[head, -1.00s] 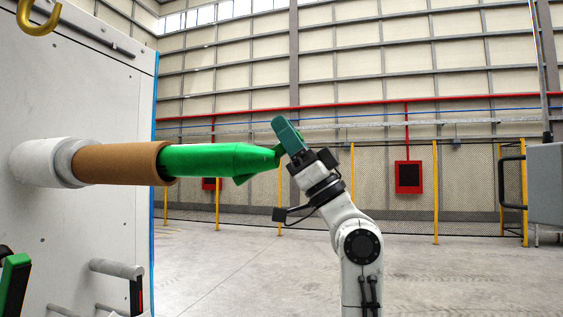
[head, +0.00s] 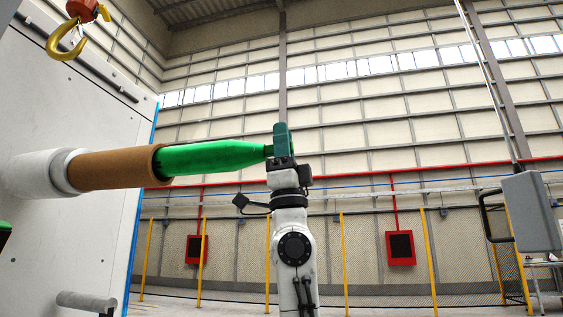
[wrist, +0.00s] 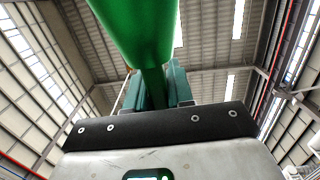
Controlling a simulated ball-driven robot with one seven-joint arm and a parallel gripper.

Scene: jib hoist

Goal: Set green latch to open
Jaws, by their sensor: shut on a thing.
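The green latch (head: 215,156) is a bright green tapered piece sticking out to the right from the end of a brown sleeve (head: 115,168). Its narrow right end reaches my gripper (head: 280,142). My gripper points upward with its dark green fingers shut on that narrow end. In the wrist view, the latch's green body (wrist: 138,35) fills the top middle, and its thin stem runs down between the fingers of my gripper (wrist: 157,85). The fingers partly hide the held end. I see no mark showing the latch's set position.
A pale panel (head: 75,230) carries the sleeve at left. A yellow hook (head: 64,42) hangs above the sleeve. A grey peg (head: 86,301) juts out below it. A grey box with a handle (head: 530,212) stands at right. The space between is clear.

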